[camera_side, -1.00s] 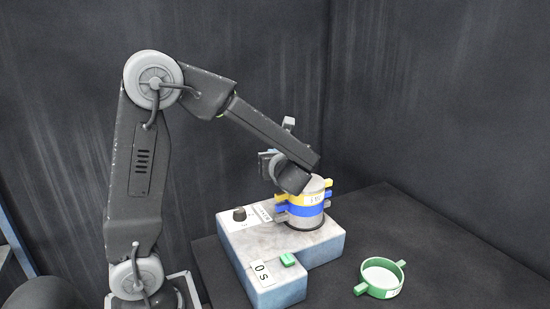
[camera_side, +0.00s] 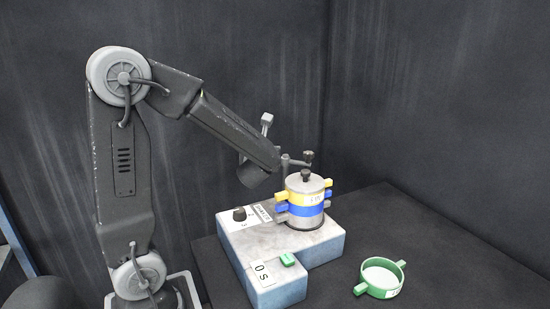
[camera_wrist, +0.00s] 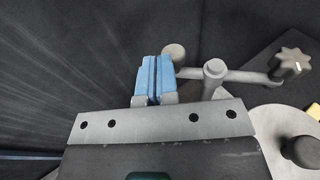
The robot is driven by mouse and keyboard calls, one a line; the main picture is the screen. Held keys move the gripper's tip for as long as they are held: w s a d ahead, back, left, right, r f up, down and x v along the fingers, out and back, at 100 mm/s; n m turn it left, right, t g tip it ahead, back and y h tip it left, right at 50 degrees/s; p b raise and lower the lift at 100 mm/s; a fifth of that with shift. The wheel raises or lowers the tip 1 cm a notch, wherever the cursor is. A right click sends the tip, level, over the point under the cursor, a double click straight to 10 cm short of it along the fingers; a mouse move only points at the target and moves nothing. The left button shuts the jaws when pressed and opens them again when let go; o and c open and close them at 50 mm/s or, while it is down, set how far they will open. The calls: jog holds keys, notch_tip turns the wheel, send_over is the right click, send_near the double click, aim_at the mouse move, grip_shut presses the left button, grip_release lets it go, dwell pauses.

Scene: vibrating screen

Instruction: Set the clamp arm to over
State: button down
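The clamp arm (camera_wrist: 245,75) is a grey bar on an upright post (camera_wrist: 213,72). It has a dark star-shaped knob (camera_wrist: 290,65) at its right end and a round grip (camera_wrist: 175,54) at its left end. In the side view the clamp arm's knob (camera_side: 308,157) shows behind the sieve stack's lid knob (camera_side: 306,175). In the wrist view the star knob is apart from the lid knob (camera_wrist: 303,151), towards the lid's far edge. My gripper (camera_wrist: 153,72) has its blue fingers together with nothing between them, just left of the round grip. The side view hides the fingers.
The sieve stack (camera_side: 306,208), with yellow and blue bands, stands on the shaker base (camera_side: 262,238), which carries a dial (camera_side: 239,214) and a green switch (camera_side: 288,259). Dark walls stand behind.

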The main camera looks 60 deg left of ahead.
jog(key=shift+r+x, duration=0.15)
jog(key=shift+x, duration=0.95)
jog(key=shift+r+x, duration=0.2)
jog(key=shift+x, duration=0.95)
jog(key=shift+w+a, duration=0.1)
jog(key=shift+a, duration=0.05)
jog(key=s+d+r, duration=0.1)
jog(key=s+r, duration=0.1)
jog(key=s, duration=1.1)
jog(key=shift+s, duration=0.4)
jog(key=shift+d+r, duration=0.1)
